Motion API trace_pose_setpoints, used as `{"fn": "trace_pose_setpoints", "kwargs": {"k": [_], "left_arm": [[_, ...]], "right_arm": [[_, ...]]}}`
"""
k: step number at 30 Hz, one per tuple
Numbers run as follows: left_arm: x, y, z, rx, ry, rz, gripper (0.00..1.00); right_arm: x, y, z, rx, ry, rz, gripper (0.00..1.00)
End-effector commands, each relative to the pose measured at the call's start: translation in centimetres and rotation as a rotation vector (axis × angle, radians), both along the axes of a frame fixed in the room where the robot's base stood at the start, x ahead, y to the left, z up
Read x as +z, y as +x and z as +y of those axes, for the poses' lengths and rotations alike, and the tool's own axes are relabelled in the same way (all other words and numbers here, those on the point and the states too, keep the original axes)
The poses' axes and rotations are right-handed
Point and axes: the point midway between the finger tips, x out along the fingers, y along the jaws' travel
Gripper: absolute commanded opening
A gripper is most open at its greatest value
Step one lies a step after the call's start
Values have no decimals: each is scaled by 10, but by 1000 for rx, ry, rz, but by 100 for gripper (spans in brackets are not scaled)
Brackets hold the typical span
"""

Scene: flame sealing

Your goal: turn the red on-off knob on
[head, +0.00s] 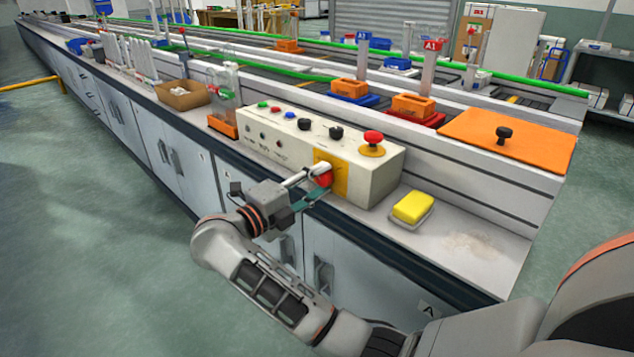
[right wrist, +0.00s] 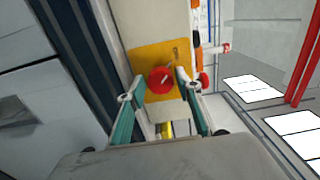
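The red on-off knob (head: 324,179) sits on a yellow plate (head: 341,178) on the front face of a beige control box (head: 375,176). In the right wrist view the knob (right wrist: 160,80) is round and faces me, with a short slanted white mark. My right gripper (head: 312,184) is at the knob. In the right wrist view its two teal-and-white fingers (right wrist: 160,79) are open, one on each side of the knob, with small gaps seen between tips and knob. In the head view the fingers partly hide the knob. My left gripper is not in view.
A red mushroom button (head: 373,138) and several small buttons and black knobs top the box. A yellow sponge (head: 413,207) lies to the right on the bench. An orange plate (head: 508,140) with a black knob is behind. A cardboard box (head: 182,95) is further left.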

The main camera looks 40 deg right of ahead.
Motion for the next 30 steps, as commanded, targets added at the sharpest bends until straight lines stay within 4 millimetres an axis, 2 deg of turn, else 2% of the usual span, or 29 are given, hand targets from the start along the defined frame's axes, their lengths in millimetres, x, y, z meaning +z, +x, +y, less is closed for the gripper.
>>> {"fn": "trace_pose_setpoints", "kwargs": {"k": [6, 7, 9, 10, 20, 30], "left_arm": [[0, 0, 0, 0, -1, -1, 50], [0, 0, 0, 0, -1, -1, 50], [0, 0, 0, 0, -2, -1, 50], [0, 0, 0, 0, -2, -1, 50], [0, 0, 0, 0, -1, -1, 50], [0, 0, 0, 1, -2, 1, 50]], "right_arm": [[1, 0, 0, 0, 0, -1, 34], [1, 0, 0, 0, 0, -1, 29], [1, 0, 0, 0, 0, -1, 11], [1, 0, 0, 0, 0, -1, 5], [0, 0, 0, -1, 2, -25, 6], [-1, 0, 0, -1, 19, -217, 6]]}}
